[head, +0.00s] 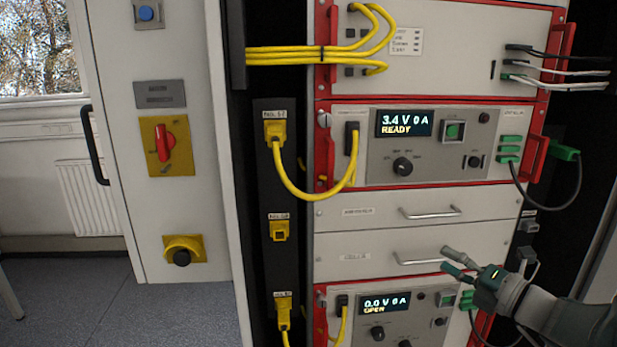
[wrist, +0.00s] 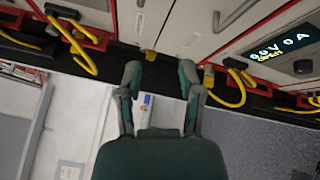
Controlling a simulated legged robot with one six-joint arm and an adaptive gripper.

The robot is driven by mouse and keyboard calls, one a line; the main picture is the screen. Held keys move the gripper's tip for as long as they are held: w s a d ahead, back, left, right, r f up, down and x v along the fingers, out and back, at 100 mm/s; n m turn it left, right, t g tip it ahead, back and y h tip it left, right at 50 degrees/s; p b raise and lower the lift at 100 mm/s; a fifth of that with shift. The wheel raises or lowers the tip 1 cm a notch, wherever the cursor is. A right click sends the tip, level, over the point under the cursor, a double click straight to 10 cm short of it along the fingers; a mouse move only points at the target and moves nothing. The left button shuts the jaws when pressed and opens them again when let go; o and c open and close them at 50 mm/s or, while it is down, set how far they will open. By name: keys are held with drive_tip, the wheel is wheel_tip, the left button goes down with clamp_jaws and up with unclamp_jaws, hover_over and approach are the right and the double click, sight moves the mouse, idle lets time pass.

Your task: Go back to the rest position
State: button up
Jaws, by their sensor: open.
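My gripper (head: 457,261) is at the lower right in the head view, in front of the rack, near the lower drawer and above the lower cycler unit (head: 385,325). Its two fingers are apart with nothing between them. In the wrist view my gripper (wrist: 158,75) points toward the rack front, fingers spread and empty. The lower unit's display (head: 385,303) reads 0.0 V 0 A OPEN. The upper cycler unit (head: 480,118) shows 3.4 V 0 A READY.
Yellow cables (head: 310,193) loop from the socket strip (head: 277,180) to the units. A black lead (head: 530,205) hangs at the right. A cabinet panel with a red rotary switch (head: 165,143) stands at left. Open floor (head: 70,305) shows at the lower left.

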drive_tip(key=s+a+f+n+g+h, duration=0.1)
drive_tip(key=s+a+f+n+g, duration=0.3)
drive_tip(key=a+n, duration=0.5)
drive_tip(key=s+a+f+n+g, duration=0.2)
drive_tip(key=s+a+n+g, duration=0.45)
drive_tip(key=n, duration=0.45)
drive_tip(key=s+d+f+n+h, duration=0.1)
drive_tip(key=s+n+h, duration=0.3)
drive_tip(key=n, duration=0.7)
drive_tip(key=s+d+f+n+h, duration=0.1)
drive_tip(key=s+n+h, duration=0.3)
drive_tip(key=n, duration=0.8)
drive_tip(key=shift+s+f+t+h, duration=0.25)
drive_tip(key=shift+t+h, duration=0.1)
drive_tip(key=shift+h, duration=0.15)
